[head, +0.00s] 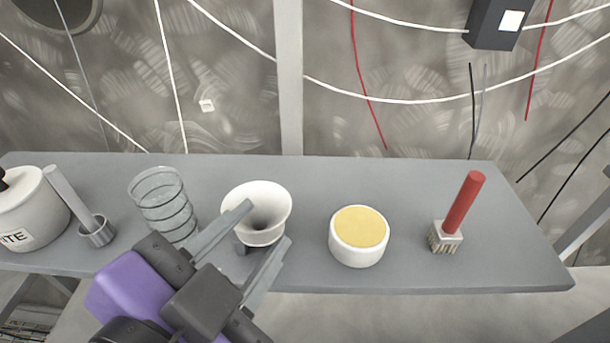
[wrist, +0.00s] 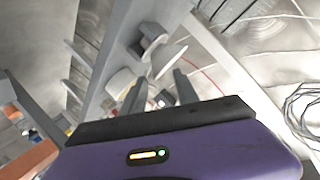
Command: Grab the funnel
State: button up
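The white funnel (head: 272,198), wide mouth up, stands near the front edge of the grey table, left of its middle. My gripper (head: 267,223) reaches in from the lower left and is open. In the head view its left finger overlaps the funnel's front left side, and its right finger lies by the lower right side. I cannot tell whether either finger touches it. The wrist view shows the two fingers (wrist: 160,94) apart, with a pale flared shape beyond them that looks like the funnel (wrist: 167,58).
Cables hang on the wall behind.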

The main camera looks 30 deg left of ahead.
aim_at(281, 210)
jog(key=shift+p+x, duration=0.55)
jog(key=shift+x, duration=1.6)
jog(key=shift+d+f, duration=0.1)
jog(key=shift+f, duration=0.1)
grip_shut()
